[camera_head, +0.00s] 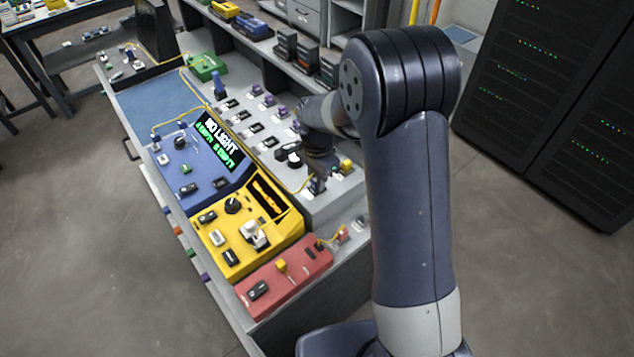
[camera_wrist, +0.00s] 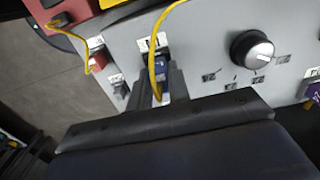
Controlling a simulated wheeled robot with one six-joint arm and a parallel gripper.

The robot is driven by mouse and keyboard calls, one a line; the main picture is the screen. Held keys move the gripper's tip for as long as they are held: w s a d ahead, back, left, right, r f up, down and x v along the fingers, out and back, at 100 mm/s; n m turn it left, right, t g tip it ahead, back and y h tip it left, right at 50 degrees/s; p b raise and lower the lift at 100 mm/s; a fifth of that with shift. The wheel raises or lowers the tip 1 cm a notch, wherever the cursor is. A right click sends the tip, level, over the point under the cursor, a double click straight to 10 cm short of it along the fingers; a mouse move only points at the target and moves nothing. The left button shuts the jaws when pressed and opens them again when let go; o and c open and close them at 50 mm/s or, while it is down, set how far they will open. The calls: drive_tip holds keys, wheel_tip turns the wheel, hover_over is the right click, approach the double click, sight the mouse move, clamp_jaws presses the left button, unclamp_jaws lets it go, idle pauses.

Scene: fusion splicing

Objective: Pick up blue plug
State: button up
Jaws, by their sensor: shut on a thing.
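A blue plug (camera_wrist: 161,88) with a yellow cable sits between the two fingers of my gripper (camera_wrist: 159,84) in the wrist view. The fingers are shut on it, close to the grey sloped panel (camera_wrist: 206,52) and by a labelled port. I cannot tell whether the plug is still seated in the port. In the head view my gripper (camera_head: 316,184) is low over the panel's right part, behind the yellow box, and the plug is mostly hidden there. The yellow cable arcs up from the plug toward the yellow box.
A black knob (camera_wrist: 252,50) is right of my gripper in the wrist view; a red connector (camera_wrist: 97,62) is to the left. The head view shows a blue box (camera_head: 200,165), yellow box (camera_head: 275,243) and red box (camera_head: 285,282) in front. Black racks (camera_head: 560,100) stand at right.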

clamp_jaws()
drive_tip(key=shift+r, duration=0.3)
wheel_tip(320, 180, up, 10)
drive_tip(key=shift+f+b, duration=0.25)
drive_tip(key=shift+b, duration=0.45)
drive_tip(key=shift+o, duration=1.1)
unclamp_jaws()
clamp_jaws()
drive_tip(key=shift+r+p, duration=2.1)
drive_tip(key=shift+r, duration=0.4)
